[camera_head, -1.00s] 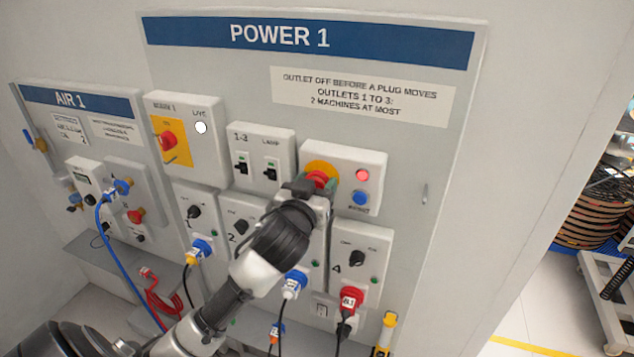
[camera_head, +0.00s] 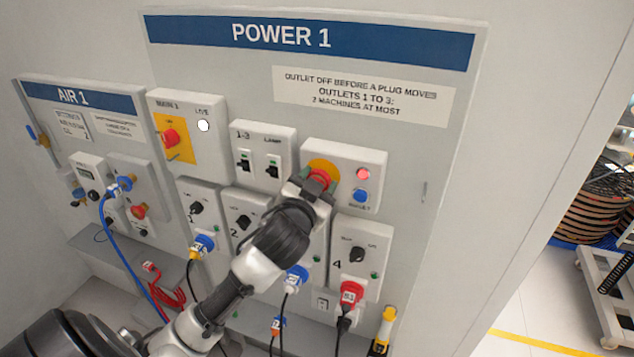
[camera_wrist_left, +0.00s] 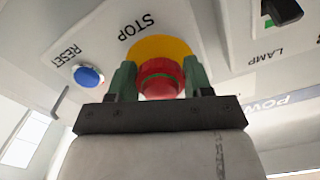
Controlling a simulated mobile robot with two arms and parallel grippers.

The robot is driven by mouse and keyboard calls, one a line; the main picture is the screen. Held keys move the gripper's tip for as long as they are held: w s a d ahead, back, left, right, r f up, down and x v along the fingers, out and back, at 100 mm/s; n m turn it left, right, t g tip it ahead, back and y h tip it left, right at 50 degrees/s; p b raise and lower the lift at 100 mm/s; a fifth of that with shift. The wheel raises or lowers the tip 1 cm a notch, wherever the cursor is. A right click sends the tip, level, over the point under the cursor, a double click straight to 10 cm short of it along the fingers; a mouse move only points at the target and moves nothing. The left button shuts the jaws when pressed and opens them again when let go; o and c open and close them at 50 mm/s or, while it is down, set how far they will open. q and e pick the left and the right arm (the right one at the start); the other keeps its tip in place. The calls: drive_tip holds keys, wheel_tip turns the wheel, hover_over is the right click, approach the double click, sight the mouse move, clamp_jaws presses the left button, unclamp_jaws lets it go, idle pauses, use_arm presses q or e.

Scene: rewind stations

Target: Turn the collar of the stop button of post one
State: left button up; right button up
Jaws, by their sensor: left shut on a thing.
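The stop button (camera_head: 320,178) is red on a yellow disc, on a white box of the POWER 1 panel. In the left wrist view the red stop button (camera_wrist_left: 160,78) sits between the two green fingers, with the word STOP beside the yellow disc (camera_wrist_left: 160,46). My left gripper (camera_head: 314,186) is at the button, and it also shows in the left wrist view (camera_wrist_left: 160,82). It is shut on the button's red collar from both sides. The gripper hides the lower part of the button in the head view. My right gripper is not in view.
A lit red lamp (camera_head: 363,174) and a blue reset button (camera_head: 360,196) are close to the right of the stop button. Switch box 1-3 (camera_head: 262,150) is to the left. Outlet 4 (camera_head: 358,255) with a red plug (camera_head: 351,293) is below.

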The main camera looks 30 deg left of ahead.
use_arm(q)
drive_tip(key=o, duration=0.9)
drive_tip(key=b+v, duration=0.2)
drive_tip(key=v, duration=0.9)
drive_tip(key=shift+a+f, duration=0.1)
drive_tip(key=shift+w, duration=0.1)
